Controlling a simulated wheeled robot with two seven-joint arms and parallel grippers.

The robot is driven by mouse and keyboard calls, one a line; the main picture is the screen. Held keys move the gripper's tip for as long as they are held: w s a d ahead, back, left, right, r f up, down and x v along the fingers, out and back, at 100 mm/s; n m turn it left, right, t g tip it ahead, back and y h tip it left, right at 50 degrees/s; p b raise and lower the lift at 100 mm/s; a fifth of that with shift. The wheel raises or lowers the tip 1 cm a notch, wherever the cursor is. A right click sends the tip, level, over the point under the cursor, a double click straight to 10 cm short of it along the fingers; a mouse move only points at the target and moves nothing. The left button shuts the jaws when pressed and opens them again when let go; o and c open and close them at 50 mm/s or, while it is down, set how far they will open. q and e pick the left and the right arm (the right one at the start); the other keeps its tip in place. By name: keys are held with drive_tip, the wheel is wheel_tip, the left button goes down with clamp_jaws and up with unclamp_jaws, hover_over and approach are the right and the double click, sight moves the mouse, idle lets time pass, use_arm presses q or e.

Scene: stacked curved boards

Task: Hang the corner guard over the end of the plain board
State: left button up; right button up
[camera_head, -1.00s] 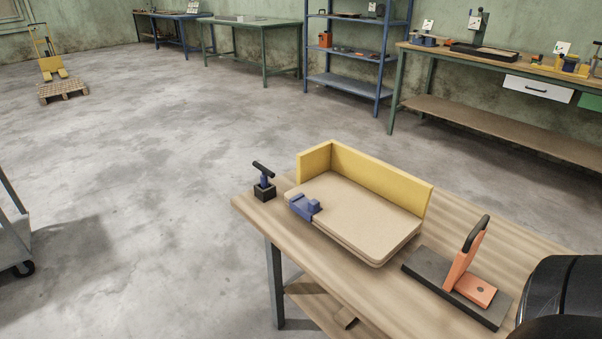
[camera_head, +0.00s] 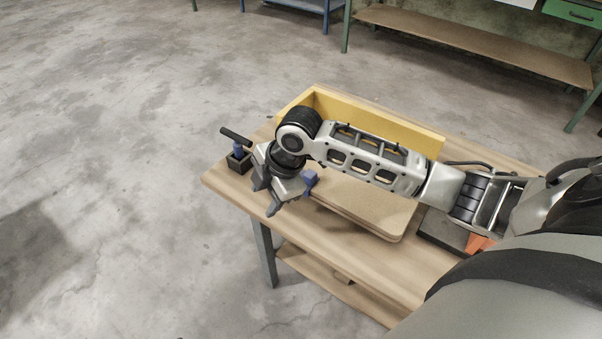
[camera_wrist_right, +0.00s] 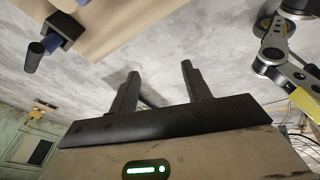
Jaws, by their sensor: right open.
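Stacked tan boards with rounded corners (camera_head: 375,212) lie on the workbench against a yellow L-shaped fence (camera_head: 420,136). I cannot tell the plain board from the others. A blue fitting (camera_head: 310,179) sits at their left end, partly hidden by my right gripper. An orange L-shaped piece, possibly the corner guard (camera_head: 478,243), is mostly hidden behind my right arm, at a dark base plate (camera_head: 440,231). My right gripper (camera_head: 263,199) is open and empty, just left of the boards' end; its two apart fingers also show in the right wrist view (camera_wrist_right: 160,72). My left gripper is not seen.
A black block (camera_head: 239,162) holding a blue tool with a black bar handle stands at the bench's left corner, close to my right gripper. It also shows in the right wrist view (camera_wrist_right: 62,30). The floor (camera_head: 110,150) left of the bench is clear.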

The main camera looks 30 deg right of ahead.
drive_tip(key=w+d+r+n+g+h, duration=0.2)
drive_tip(key=d+r+n+g+h, duration=0.15)
drive_tip(key=d+r, duration=1)
hover_over(310, 174)
drive_tip(key=shift+n+t+y, duration=0.25)
drive_tip(key=shift+n+t, duration=0.1)
drive_tip(key=f, duration=1)
drive_tip(key=shift+s+d+f, duration=0.1)
drive_tip(key=shift+s+d, duration=0.05)
drive_tip(key=shift+d, duration=0.25)
drive_tip(key=shift+a+f, duration=0.25)
drive_tip(key=shift+f, duration=1.1)
drive_tip(key=shift+a+f, duration=0.2)
drive_tip(key=shift+f, duration=1.1)
clamp_jaws()
